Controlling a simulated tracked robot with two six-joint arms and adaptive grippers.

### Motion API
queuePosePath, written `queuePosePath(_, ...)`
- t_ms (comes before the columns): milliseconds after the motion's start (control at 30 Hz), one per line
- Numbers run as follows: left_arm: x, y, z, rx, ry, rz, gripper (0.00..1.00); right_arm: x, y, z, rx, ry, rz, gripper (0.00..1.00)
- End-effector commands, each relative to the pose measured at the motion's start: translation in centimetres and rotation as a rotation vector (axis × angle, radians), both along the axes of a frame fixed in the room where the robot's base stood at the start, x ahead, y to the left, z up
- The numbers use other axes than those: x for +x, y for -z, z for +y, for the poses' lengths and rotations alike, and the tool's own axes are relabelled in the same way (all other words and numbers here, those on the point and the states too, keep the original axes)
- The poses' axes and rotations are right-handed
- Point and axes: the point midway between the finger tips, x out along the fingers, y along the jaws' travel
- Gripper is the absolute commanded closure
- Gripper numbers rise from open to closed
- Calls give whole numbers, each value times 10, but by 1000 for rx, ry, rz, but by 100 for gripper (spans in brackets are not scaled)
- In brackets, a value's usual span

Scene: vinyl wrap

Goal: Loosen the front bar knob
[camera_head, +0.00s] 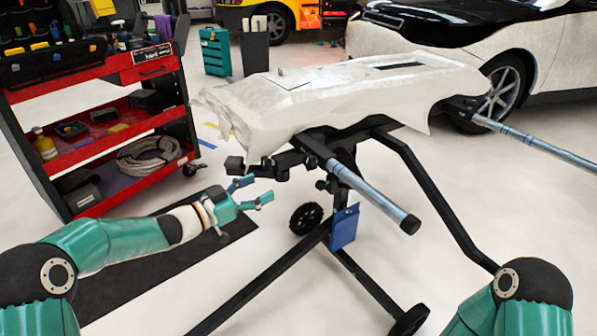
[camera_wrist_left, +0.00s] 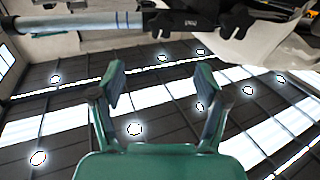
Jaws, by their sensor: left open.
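The front bar (camera_head: 372,192) is a silver tube with a black end cap, sticking out of the stand toward me below the white-wrapped panel (camera_head: 340,95). A small dark knob-like part (camera_head: 322,185) shows on the clamp under the bar; I cannot tell for sure that it is the front bar knob. My left gripper (camera_head: 256,191) is open and empty, left of the bar and apart from it. In the left wrist view the open fingers (camera_wrist_left: 164,82) have nothing between them, and the silver bar (camera_wrist_left: 85,20) and black clamp (camera_wrist_left: 190,22) cross the top. My right gripper is out of view.
The stand's black legs (camera_head: 290,278) and a blue plate (camera_head: 344,227) are below the bar. A red tool cart (camera_head: 110,130) stands at left, a white car (camera_head: 480,45) behind at right. A second silver bar (camera_head: 540,144) sticks out at right.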

Motion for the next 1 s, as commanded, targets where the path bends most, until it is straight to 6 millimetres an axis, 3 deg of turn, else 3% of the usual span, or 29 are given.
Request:
queuePosePath(400,57,2,-69,0,3,3,25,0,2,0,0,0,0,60)
queuePosePath(600,80,1,-94,2,1,3,25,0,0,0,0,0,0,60)
queuePosePath(1000,94,2,-110,0,-1,6,25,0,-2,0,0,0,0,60)
